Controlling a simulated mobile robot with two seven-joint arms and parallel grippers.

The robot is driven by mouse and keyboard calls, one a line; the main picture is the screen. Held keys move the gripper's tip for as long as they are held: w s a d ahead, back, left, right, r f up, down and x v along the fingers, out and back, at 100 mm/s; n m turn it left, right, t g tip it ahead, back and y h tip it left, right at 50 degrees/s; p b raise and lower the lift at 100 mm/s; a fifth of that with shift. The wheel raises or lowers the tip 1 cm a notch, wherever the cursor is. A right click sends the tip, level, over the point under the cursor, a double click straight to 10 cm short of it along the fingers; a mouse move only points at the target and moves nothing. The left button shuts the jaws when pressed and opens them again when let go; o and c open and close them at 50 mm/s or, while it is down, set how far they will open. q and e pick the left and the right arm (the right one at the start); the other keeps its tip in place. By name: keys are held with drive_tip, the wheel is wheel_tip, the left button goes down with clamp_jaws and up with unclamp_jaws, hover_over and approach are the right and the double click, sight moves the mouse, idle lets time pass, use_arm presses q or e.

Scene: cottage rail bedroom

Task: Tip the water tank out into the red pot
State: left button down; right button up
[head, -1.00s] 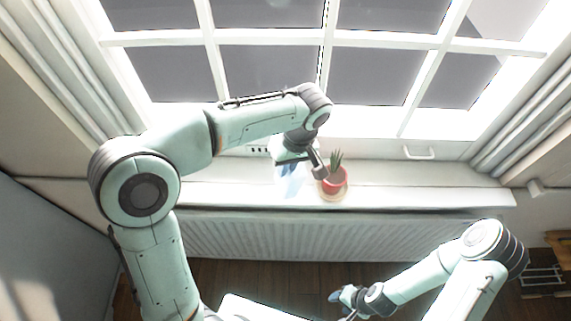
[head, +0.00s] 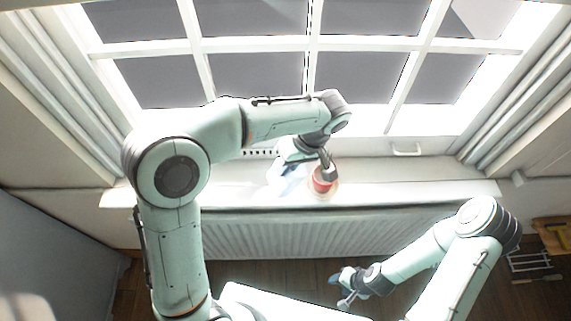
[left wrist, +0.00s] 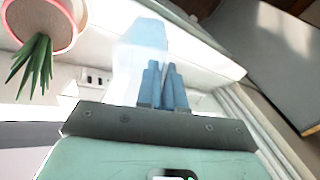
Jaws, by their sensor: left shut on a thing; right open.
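The red pot (head: 322,182) stands on the windowsill, partly covered from above by my left wrist. In the left wrist view the pot (left wrist: 40,18) shows at the top left with a spiky green plant (left wrist: 36,66) in it. My left gripper (left wrist: 164,70) is shut on the water tank (left wrist: 143,48), a pale translucent thing. In the head view the tank (head: 286,180) is a faint bluish shape just left of the pot, apart from it. Whether it holds water I cannot tell. My right gripper (head: 343,288) is open and empty, low in front of the radiator.
The white windowsill (head: 420,185) is clear to the right of the pot. A radiator (head: 300,235) hangs below it. The window (head: 260,75) with a handle is behind, with curtains at both sides. A wooden stool-like thing (head: 550,237) stands at the far right.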

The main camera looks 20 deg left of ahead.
use_arm(q)
drive_tip(key=shift+w+d+r+g+y, duration=0.15)
drive_tip(key=shift+d+r+y, duration=0.1)
drive_tip(key=shift+d+y, duration=0.35)
drive_tip(key=shift+w+d+r+g+y, duration=0.15)
drive_tip(key=shift+d+r+y, duration=0.05)
drive_tip(key=shift+d+y, duration=0.35)
drive_tip(key=shift+w+d+r+g+y, duration=0.2)
drive_tip(key=shift+d+y, duration=0.35)
drive_tip(key=shift+d, duration=0.1)
drive_tip(key=shift+w+d+r+g+y, duration=0.2)
drive_tip(key=shift+d+y, duration=0.3)
drive_tip(key=shift+d, duration=0.1)
